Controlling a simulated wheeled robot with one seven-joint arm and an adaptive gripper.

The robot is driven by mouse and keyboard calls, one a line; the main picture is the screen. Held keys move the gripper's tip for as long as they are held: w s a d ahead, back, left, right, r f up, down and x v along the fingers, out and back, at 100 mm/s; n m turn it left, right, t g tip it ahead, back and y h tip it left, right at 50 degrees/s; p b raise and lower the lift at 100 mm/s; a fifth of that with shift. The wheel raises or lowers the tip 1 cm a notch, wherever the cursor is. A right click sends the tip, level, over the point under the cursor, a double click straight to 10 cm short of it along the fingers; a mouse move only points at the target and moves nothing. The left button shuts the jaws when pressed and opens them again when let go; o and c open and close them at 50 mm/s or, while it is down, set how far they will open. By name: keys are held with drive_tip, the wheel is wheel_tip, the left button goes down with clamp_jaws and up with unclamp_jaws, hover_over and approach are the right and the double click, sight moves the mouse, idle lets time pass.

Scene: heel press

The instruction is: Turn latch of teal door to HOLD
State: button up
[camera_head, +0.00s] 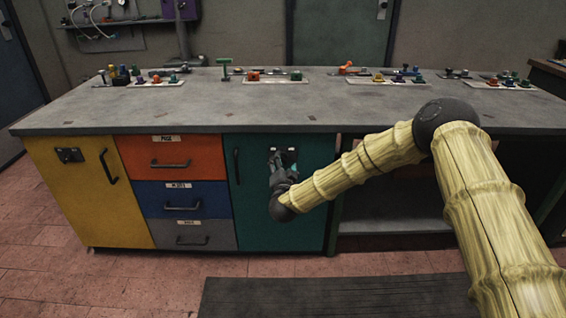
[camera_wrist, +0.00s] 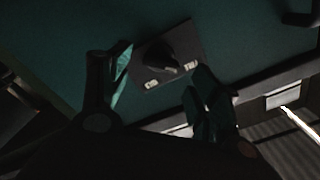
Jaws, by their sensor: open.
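The teal door (camera_head: 252,215) is closed in the front of the workbench, and it fills the top of the wrist view (camera_wrist: 225,35). Its latch is a dark knob (camera_wrist: 162,62) on a dark plate (camera_wrist: 190,42) with two small pale labels that I cannot read. In the head view the latch plate (camera_head: 291,155) is partly covered by my gripper (camera_head: 280,160). My gripper is open in the wrist view (camera_wrist: 160,90), its fingers on either side of the knob. I cannot tell whether they touch it. A black handle (camera_head: 237,166) is at the door's left side.
Left of the teal door are a stack of drawers, with an orange one (camera_head: 172,157) on top, and a yellow door (camera_head: 85,195) with its own latch (camera_head: 69,155). An open shelf (camera_head: 395,218) lies to the right. The grey worktop (camera_head: 240,112) overhangs above, with small parts toward the back.

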drive_tip(key=shift+w, duration=1.5)
drive_tip(key=c, duration=1)
